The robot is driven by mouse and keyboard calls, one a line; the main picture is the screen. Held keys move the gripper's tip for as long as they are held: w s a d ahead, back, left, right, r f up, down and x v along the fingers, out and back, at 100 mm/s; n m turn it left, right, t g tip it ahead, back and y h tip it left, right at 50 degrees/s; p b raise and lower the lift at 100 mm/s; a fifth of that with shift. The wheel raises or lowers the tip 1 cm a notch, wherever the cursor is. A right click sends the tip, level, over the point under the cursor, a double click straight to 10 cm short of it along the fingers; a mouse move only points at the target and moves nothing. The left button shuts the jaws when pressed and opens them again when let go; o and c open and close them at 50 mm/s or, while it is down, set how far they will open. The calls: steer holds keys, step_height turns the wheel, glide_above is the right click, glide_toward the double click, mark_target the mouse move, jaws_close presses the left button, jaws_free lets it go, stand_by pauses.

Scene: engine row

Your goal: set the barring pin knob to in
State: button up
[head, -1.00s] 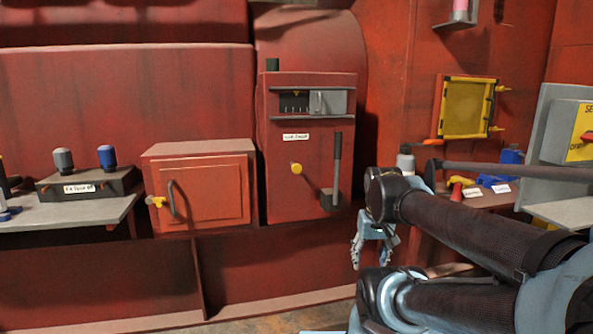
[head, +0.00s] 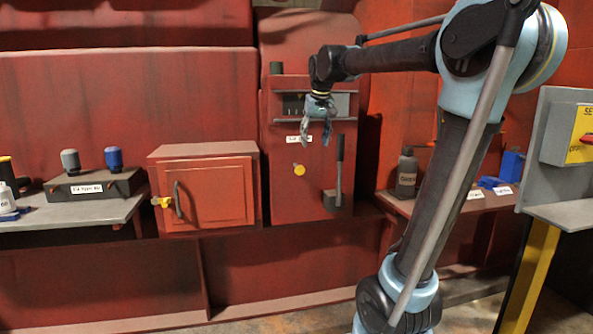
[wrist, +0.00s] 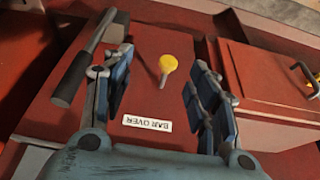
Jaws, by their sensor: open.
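The barring pin knob appears to be the round yellow knob (head: 299,170) on the front of the red cabinet (head: 284,206). In the wrist view this yellow knob (wrist: 168,64) stands out on a short stem and lies between my spread fingers. My gripper (head: 318,141) is open and empty, in front of the cabinet, a little above and right of the knob in the head view. It appears apart from the knob. A white label reading "BAR OVER" (wrist: 147,123) shows nearer my palm in the wrist view. Whether the knob is in or out is unclear.
A dark-handled lever (head: 339,165) stands right of the knob; it also shows at left in the wrist view (wrist: 84,57). A slotted panel (head: 343,104) lies above. A red box (head: 205,190) with a yellow latch is to the left.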

mark_target(300, 167)
steer(key=w+a+r, duration=0.3)
steer(key=a, duration=0.1)
steer(key=x, duration=1.7)
steer(key=shift+w+f, duration=0.25)
steer(key=shift+f, duration=0.05)
jaws_close()
steer(key=shift+w+a+r, duration=0.1)
steer(key=shift+w+a, duration=0.15)
steer(key=shift+w, duration=0.6)
steer(key=shift+w+a, duration=0.25)
steer(key=shift+w, duration=0.65)
jaws_free()
steer(key=shift+w, duration=0.1)
